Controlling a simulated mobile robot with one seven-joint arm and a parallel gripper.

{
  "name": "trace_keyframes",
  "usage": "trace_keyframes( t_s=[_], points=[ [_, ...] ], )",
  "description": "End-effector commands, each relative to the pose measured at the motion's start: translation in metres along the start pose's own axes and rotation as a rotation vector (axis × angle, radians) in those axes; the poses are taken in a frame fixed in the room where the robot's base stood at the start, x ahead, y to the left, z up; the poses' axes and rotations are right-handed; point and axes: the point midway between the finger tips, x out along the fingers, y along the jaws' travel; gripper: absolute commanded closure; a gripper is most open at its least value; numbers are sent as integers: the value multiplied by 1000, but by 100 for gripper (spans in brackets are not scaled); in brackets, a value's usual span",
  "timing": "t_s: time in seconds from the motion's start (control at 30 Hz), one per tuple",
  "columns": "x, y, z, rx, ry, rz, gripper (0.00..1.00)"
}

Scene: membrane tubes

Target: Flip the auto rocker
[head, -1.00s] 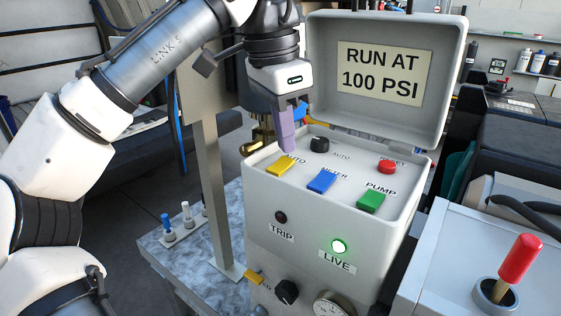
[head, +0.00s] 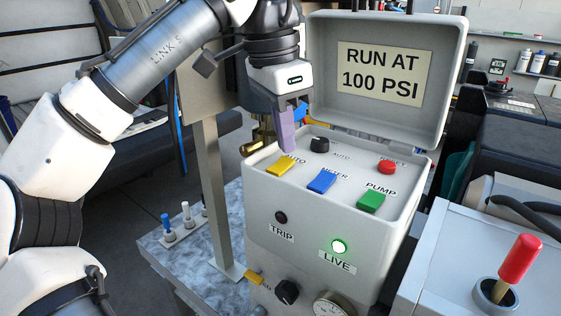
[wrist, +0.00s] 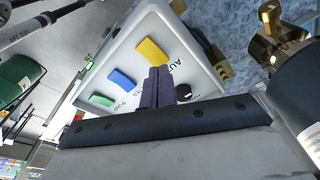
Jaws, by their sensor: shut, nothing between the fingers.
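The yellow auto rocker (head: 281,165) sits at the left of the panel on the grey control box (head: 262,199). It also shows in the wrist view (wrist: 150,49). My gripper (head: 289,150) is shut and empty, pointing down, with its purple fingertips just behind and above the yellow rocker. In the wrist view the fingers (wrist: 158,70) end beside the rocker's lower right edge. I cannot tell whether they touch it. The label by the rocker is partly covered by the fingertips in the head view.
The blue meter rocker (head: 322,181), green pump rocker (head: 371,201), black knob (head: 319,145) and red button (head: 387,167) share the panel. The open lid (head: 330,75) stands behind. The LIVE lamp (head: 339,246) glows green; the TRIP lamp (head: 281,217) is dark. Brass fittings (head: 258,140) are left.

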Motion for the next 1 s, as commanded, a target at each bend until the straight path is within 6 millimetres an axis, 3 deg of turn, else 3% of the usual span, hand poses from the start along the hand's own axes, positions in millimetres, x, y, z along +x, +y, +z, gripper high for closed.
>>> trace_keyframes(
  t_s=[1.0],
  points=[
    [8, 0, 1, 0, 0, 0, 100]
  ],
)
